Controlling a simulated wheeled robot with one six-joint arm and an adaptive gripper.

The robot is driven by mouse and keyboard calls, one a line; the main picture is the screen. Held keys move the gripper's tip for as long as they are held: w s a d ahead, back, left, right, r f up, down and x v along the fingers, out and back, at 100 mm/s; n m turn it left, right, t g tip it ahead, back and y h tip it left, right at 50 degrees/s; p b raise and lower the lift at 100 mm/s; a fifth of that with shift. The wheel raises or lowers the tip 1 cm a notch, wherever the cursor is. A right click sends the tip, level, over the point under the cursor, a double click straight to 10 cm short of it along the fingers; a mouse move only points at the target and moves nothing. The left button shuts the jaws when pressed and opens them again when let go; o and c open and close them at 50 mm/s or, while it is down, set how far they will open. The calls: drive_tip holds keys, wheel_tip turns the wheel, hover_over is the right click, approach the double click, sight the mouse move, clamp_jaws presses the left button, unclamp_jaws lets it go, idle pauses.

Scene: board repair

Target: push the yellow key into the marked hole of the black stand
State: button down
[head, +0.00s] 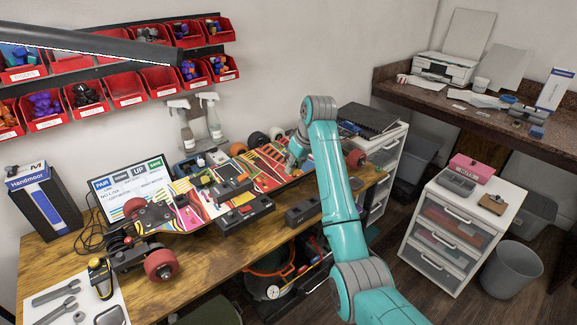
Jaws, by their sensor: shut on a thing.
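My gripper (291,167) is small in the head view, low over the right part of the colourful board on the workbench. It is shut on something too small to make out. I cannot pick out the yellow key. Two low black blocks stand at the bench's front edge: one with a red part on top (245,214) and a plainer one (303,211). I cannot tell whether either is the black stand, and no marked hole can be made out. My teal arm rises in front of the bench's right part and hides some of it.
The skateboard (205,203) with red wheels spans the wooden bench (50,268). A monitor (128,185), spray bottles (210,120) and a blue-black box (45,200) stand behind or left. Red bins (125,88) hang above. A white drawer unit (460,226) stands right.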

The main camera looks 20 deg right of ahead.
drive_tip(key=shift+d, duration=0.55)
drive_tip(key=shift+f, duration=0.1)
hover_over(294, 208)
drive_tip(key=s, duration=0.1)
drive_tip(key=shift+s+d+f, duration=0.1)
drive_tip(key=shift+f, duration=3.15)
drive_tip(key=shift+s+d+f, duration=0.1)
drive_tip(key=shift+f, duration=3.15)
drive_tip(key=shift+f, duration=1.65)
